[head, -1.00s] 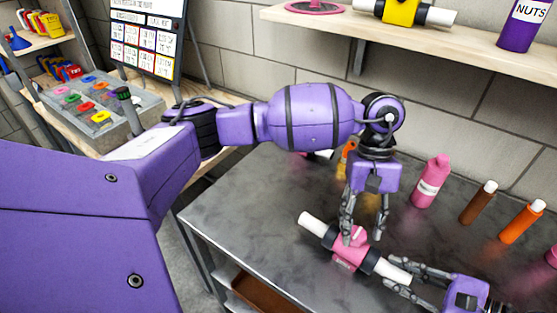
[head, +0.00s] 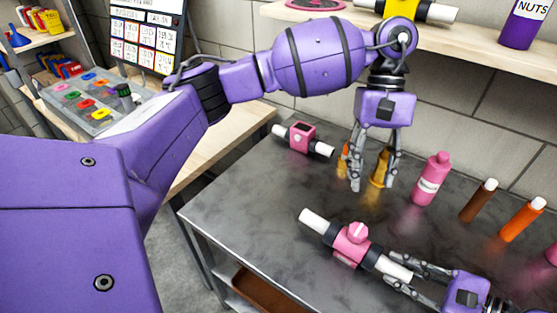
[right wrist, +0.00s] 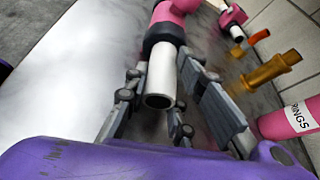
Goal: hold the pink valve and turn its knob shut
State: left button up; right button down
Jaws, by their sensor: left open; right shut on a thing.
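The pink valve (head: 350,245) lies on the grey metal table, with black collars and a white pipe at each end. Its pink knob (head: 357,231) is uncovered on top; I cannot tell its exact turn. My right gripper (head: 402,270) is shut on the valve's near right pipe end. In the right wrist view the white pipe (right wrist: 160,82) sits between the fingers, and part of the pink valve body (right wrist: 180,10) shows beyond. My left gripper (head: 373,186) is open and empty, raised behind the valve and apart from it, fingers pointing down.
Another pink fitting with white pipe ends (head: 302,136) lies at the table's back left. A brass-coloured part (head: 381,168) stands behind my left fingers. A pink bottle (head: 430,179), brown bottle (head: 478,202) and orange bottle (head: 523,221) stand rightward. The table's front left is clear.

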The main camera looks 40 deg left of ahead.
jog(key=shift+f, duration=0.15)
jog(key=c, duration=1.4)
grip_release()
